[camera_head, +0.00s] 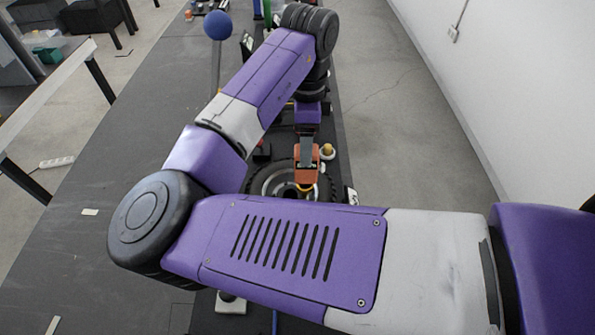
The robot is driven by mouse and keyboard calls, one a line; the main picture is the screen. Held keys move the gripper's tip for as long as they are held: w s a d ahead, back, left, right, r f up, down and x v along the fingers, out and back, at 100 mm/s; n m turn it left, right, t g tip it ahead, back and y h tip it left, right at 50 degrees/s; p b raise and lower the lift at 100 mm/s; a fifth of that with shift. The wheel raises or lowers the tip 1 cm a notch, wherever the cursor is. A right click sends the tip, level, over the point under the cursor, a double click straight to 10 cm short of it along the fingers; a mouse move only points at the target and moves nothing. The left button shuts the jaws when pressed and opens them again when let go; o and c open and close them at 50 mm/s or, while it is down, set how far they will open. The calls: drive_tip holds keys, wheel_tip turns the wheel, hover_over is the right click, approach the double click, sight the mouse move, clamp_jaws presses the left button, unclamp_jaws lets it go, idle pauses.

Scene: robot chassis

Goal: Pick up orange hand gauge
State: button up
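An orange object (306,174) with a grey patch, likely the orange hand gauge, shows in the head view just right of centre, above a dark wheel-like ring. My gripper (307,147) is at the end of my purple arm, right at the upper part of this orange object. They overlap in the picture. The fingertips are too small and too covered to tell whether they are shut on it or just beside it. My forearm hides the area below.
A dark wheel (262,183) lies under the gripper, partly hidden by my arm. A small yellow-topped piece (327,151) stands to the right. A blue ball on a post (217,25) rises at the upper left. The dark tabletop (75,250) is mostly clear at left.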

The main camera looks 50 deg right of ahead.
sight(306, 169)
drive_tip(key=shift+s+d+f+p, duration=0.1)
drive_tip(key=shift+f+p, duration=0.85)
drive_tip(key=shift+f, duration=2.9)
drive_tip(key=shift+r, duration=0.1)
clamp_jaws()
